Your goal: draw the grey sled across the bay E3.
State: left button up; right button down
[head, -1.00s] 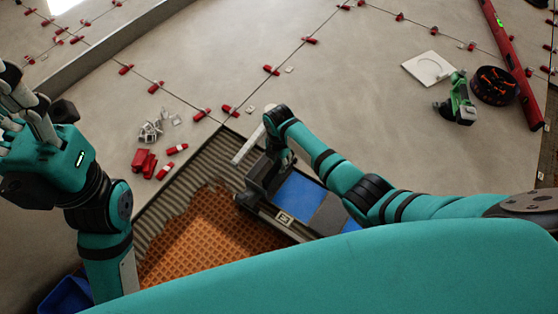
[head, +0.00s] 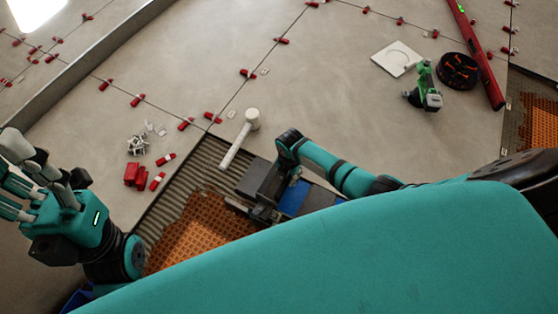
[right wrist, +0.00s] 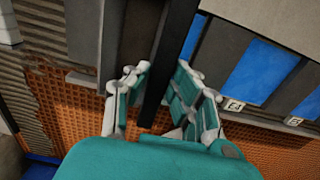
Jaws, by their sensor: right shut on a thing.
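The grey sled (head: 257,178) is a dark box-like piece lying at the right end of a bay of ribbed grey mortar (head: 203,168) and orange waffle-patterned matting (head: 205,226). My right gripper (head: 270,207) is at the sled, partly hidden behind my own body. In the right wrist view its fingers (right wrist: 160,98) stand either side of a dark bar (right wrist: 173,60) of the sled and are shut on it. No E3 tag is readable; one small tag (right wrist: 234,104) seems to read E4. My left gripper (head: 35,190) is raised at the left, fingers spread, empty.
A white mallet (head: 240,137) lies just beyond the sled. Red wedges (head: 135,174) and pale clips (head: 138,145) lie left of the bay. A green tool (head: 425,88), dark bucket (head: 458,70) and red level (head: 474,50) lie at right. Blue strips (head: 294,198) adjoin the sled.

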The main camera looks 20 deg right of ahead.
pick_arm(q)
jog(key=w+d+f+g+y+p, duration=0.2)
jog(key=w+f+g+y+p, duration=0.15)
jog(key=w+f+g, duration=0.7)
notch_tip(320, 180, down, 14)
jog(key=a+g+y+p, duration=0.2)
jog(key=g+p, duration=0.1)
jog(key=g, duration=0.6)
jog(key=shift+w+a+r+g+y+p, duration=0.2)
jog(key=shift+a+r+g+y+p, duration=0.05)
jog(key=shift+a+g+y+p, duration=0.1)
pick_arm(e)
jog(key=s+d, duration=1)
jog(key=s, duration=0.3)
jog(key=shift+d, duration=0.15)
jog(key=c, duration=1.2)
grip_release()
jog(key=shift+o, duration=0.2)
